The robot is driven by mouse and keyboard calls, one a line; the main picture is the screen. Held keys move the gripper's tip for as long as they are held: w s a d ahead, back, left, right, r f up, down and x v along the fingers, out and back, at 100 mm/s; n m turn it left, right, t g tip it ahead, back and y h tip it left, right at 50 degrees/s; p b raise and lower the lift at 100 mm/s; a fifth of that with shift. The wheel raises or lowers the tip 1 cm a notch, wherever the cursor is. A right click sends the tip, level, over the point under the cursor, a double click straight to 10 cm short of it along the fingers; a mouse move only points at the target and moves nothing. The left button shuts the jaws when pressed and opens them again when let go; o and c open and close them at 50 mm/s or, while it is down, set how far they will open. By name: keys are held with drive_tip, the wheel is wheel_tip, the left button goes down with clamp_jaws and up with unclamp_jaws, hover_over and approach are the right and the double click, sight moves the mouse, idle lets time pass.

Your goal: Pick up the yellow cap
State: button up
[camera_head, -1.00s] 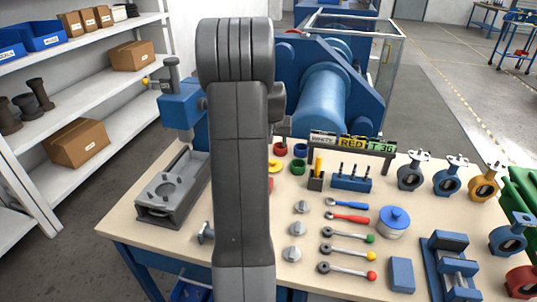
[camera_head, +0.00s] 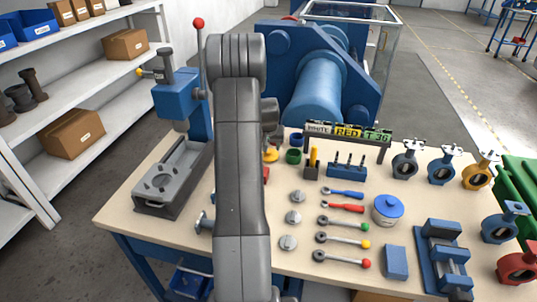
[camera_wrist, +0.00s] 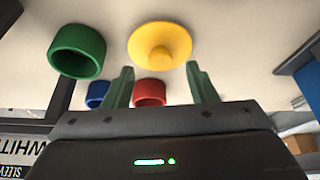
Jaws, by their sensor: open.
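The yellow cap (camera_wrist: 160,46) is a wide round disc with a raised knob in its middle. In the wrist view it lies on the pale tabletop, beyond my fingertips and roughly in line with the gap between them. In the head view its edge (camera_head: 271,156) shows just right of my arm, which hides the rest. My gripper (camera_wrist: 160,84) is open, its two green fingers apart and not touching the cap. In the head view my gripper is hidden behind my arm.
A green ring (camera_wrist: 77,51), a red ring (camera_wrist: 150,92) and a blue ring (camera_wrist: 97,93) sit close to the cap. A sign rack (camera_head: 349,134), levers and valves fill the right of the table.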

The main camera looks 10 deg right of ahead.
drive_tip(key=shift+x, duration=1.45)
clamp_jaws()
wheel_tip(320, 180, up, 13)
drive_tip(key=p, duration=0.1)
